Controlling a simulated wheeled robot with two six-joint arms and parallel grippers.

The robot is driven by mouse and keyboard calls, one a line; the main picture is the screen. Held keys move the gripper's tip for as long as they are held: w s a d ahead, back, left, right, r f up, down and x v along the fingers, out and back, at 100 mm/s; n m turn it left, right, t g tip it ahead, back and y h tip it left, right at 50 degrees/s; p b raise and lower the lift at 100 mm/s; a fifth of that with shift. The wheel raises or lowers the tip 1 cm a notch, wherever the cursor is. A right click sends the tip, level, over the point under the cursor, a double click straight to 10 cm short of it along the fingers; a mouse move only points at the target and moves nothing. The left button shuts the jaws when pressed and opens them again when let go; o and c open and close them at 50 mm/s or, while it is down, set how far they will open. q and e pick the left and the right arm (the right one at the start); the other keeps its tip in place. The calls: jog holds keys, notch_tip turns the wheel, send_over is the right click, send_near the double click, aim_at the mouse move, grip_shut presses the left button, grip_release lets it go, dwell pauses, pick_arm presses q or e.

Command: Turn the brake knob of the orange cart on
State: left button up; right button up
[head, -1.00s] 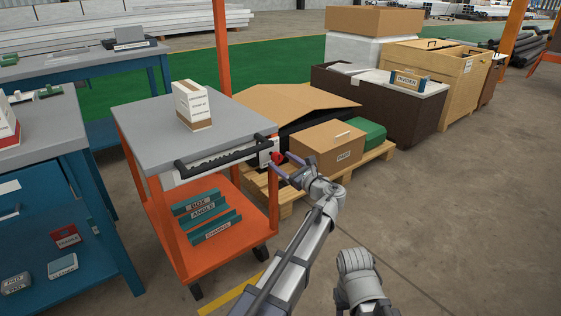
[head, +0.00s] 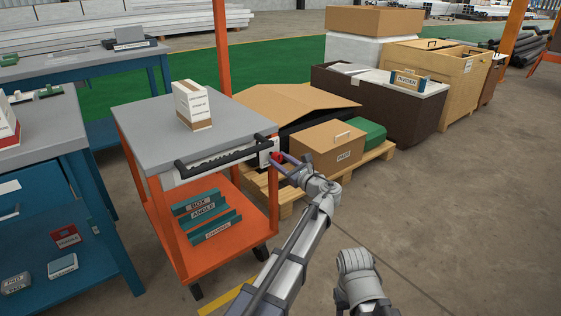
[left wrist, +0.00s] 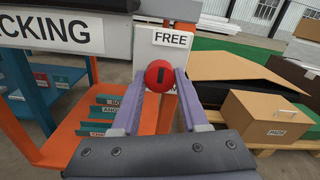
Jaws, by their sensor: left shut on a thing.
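The orange cart (head: 190,262) has a grey top and a black handle (head: 215,158). At the handle's right end a white plate (head: 265,146) carries the red brake knob (head: 278,157). In the left wrist view the red knob (left wrist: 159,77) is round with a small dark mark on its face. A FREE label (left wrist: 172,39) sits above it on the plate. My left gripper (head: 277,164) is shut on the knob, one purple finger on each side. Its fingers also show in the left wrist view (left wrist: 159,92).
A cardboard box (head: 326,147) and an open carton stand on a wooden pallet (head: 382,150) just right of the cart. A carton (head: 193,105) stands on the cart top, and teal pieces (head: 208,215) lie on its lower shelf. A blue workbench (head: 103,240) stands at left.

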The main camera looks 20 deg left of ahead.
pick_arm(q)
grip_shut()
jog(key=shift+n, duration=0.3)
jog(key=n, duration=0.7)
jog(key=shift+n, duration=0.3)
jog(key=n, duration=0.4)
jog(key=shift+n, duration=0.3)
jog(key=n, duration=0.4)
jog(key=shift+r+n, duration=0.1)
jog(key=shift+n, duration=0.6)
